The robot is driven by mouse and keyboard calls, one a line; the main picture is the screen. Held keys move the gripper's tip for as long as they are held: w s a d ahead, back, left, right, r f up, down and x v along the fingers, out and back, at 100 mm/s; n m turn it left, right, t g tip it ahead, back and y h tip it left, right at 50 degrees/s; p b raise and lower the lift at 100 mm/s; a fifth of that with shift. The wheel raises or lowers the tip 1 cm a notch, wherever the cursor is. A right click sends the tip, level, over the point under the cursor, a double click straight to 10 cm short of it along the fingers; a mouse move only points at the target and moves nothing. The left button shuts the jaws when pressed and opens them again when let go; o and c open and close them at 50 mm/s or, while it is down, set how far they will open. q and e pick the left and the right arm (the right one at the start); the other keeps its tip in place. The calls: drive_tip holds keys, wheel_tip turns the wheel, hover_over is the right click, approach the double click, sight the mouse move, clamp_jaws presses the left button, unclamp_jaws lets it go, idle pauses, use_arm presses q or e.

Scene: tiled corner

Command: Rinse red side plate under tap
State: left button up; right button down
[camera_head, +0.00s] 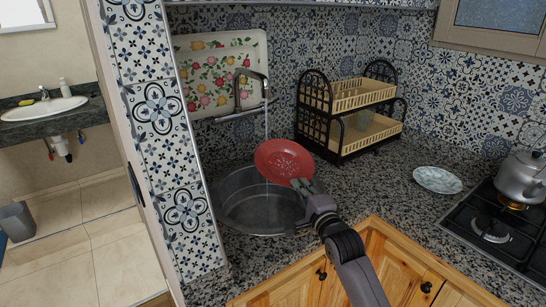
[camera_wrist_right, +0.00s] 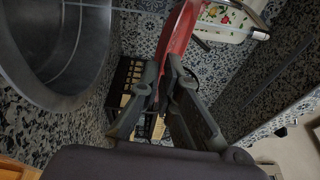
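The red side plate (camera_head: 283,161) is held tilted over the round metal sink (camera_head: 235,205) in the head view. The tap (camera_head: 243,88) is above it, and a thin stream of water falls at the plate's left part. My right gripper (camera_head: 303,186) is shut on the plate's near right rim. In the right wrist view, the gripper's fingers (camera_wrist_right: 165,88) close on the red plate (camera_wrist_right: 181,32), which is seen nearly edge-on. The sink (camera_wrist_right: 62,98) shows at the left there. My left gripper is in neither view.
A two-tier dish rack (camera_head: 352,128) stands right of the tap. A patterned plate (camera_head: 437,179) lies on the granite counter (camera_head: 375,185), near the stove (camera_head: 497,232) with a kettle (camera_head: 520,178). Floral trays (camera_head: 215,85) lean on the tiled wall. The counter before the rack is clear.

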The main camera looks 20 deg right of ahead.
drive_tip(key=shift+r, duration=0.15)
drive_tip(key=s+d+r+p, duration=0.2)
drive_tip(key=s+r+p, duration=0.1)
drive_tip(key=s+p, duration=0.4)
drive_tip(key=shift+s, duration=0.9)
